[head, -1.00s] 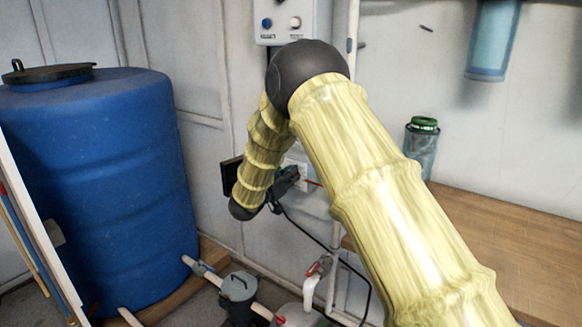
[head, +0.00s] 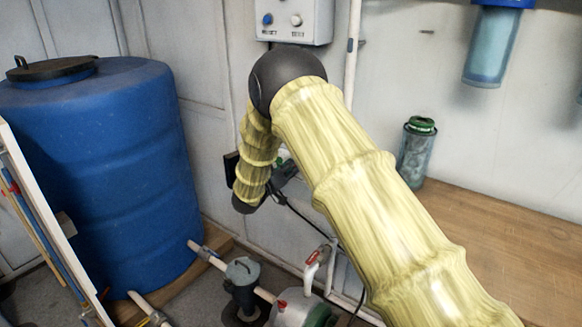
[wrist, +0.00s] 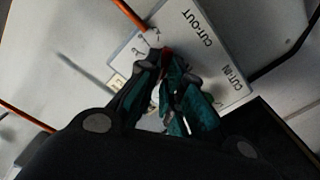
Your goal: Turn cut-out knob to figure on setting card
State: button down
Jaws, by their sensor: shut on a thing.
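A pale switch box (wrist: 190,35) printed CUT-OUT and CUT-IN fills the middle of the wrist view, its lettering rotated nearly upside down. My gripper (wrist: 166,62) has its teal and dark fingers closed together at the box's face. A small red part (wrist: 165,51) shows at the fingertips, beside the CUT-OUT side. The fingers hide most of the knob, so its angle and any pointer cannot be read. In the head view my gripper (head: 284,172) is small and low by the wall, and my arm hides the box. No setting card can be made out.
A large blue barrel (head: 100,180) stands at left. A grey control box (head: 293,20) hangs above my elbow. A wooden bench (head: 500,235) with a green-lidded bottle (head: 416,155) is at right. Pipes and a red-handled valve (head: 318,256) lie below. Orange cables (wrist: 25,115) run near the switch box.

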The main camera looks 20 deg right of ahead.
jog(key=c, duration=1.6)
grip_release()
jog(key=shift+o, duration=0.2)
jog(key=shift+s+a, duration=0.1)
jog(key=v, duration=1.1)
jog(key=shift+s+a, duration=0.25)
jog(key=shift+s, duration=0.05)
